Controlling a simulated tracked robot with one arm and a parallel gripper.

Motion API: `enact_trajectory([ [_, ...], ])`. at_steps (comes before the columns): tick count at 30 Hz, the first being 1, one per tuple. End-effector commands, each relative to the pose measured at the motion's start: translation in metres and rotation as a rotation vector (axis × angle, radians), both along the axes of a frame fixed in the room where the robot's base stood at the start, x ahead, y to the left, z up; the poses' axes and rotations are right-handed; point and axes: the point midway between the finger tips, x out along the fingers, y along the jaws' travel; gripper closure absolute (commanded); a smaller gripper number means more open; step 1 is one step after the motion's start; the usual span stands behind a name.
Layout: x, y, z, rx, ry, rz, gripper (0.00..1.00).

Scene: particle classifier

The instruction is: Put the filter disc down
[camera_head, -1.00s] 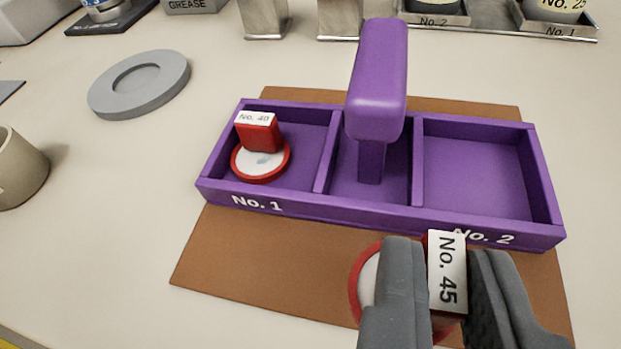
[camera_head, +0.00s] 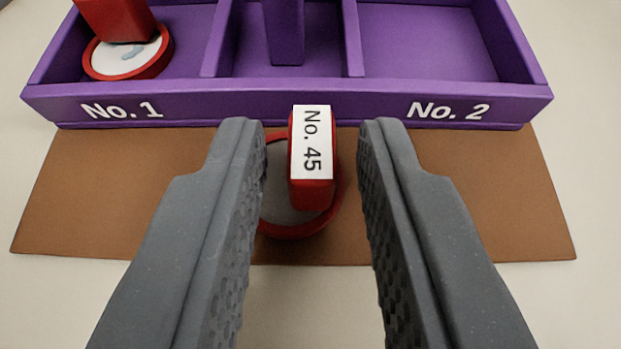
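The filter disc labelled No. 45 (camera_head: 312,142) has a red rim, a pale face and an upright red tab with a white label. It rests on the brown mat (camera_head: 110,200), in front of the purple tray (camera_head: 290,108). My gripper (camera_head: 311,150) is open, with one grey finger on each side of the tab and a gap on both sides. The fingers hide part of the disc's left rim. Another red-rimmed disc (camera_head: 128,55) lies in the tray's No. 1 compartment at the upper left, its tab cut by the frame edge.
The No. 2 compartment (camera_head: 425,45) at the right is empty. The middle compartment holds the tray's purple upright handle post (camera_head: 284,35). The mat to the left and right of the disc is bare, with pale tabletop (camera_head: 60,300) around it.

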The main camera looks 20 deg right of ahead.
Motion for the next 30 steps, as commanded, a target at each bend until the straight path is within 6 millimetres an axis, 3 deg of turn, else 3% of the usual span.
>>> enact_trajectory([
  [14,-0.007,0.002,0.006,0.000,0.000,0.000,0.67],
  [30,-0.077,0.021,0.043,-0.001,-0.002,-0.001,0.67],
])
